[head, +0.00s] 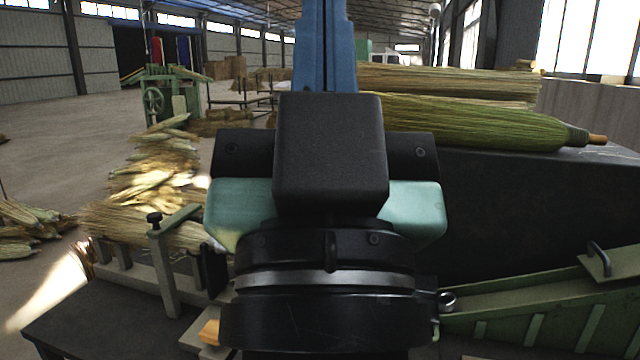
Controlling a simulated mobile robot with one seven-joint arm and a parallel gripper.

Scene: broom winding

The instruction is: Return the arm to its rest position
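My gripper's housing (330,160) fills the middle of the head view. It is a black block with pale teal sides above a round black wrist with a silver ring. I see no clear fingertips, so I cannot tell whether it is open or shut, and nothing held shows. A blue upright part (325,45) rises behind the block to the top edge; I cannot tell if it is mine. A green-yellow broom head (470,122) lies on a dark surface at the right, its wooden end pointing right. My housing covers whatever is behind it.
A dark bench (540,200) stands at the right, with a green ribbed frame (570,312) in front. Broom straw bundles (160,180) lie at left behind a metal stand (165,265). A green machine with a handwheel (153,100) stands farther back. Open floor (60,140) shows far left.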

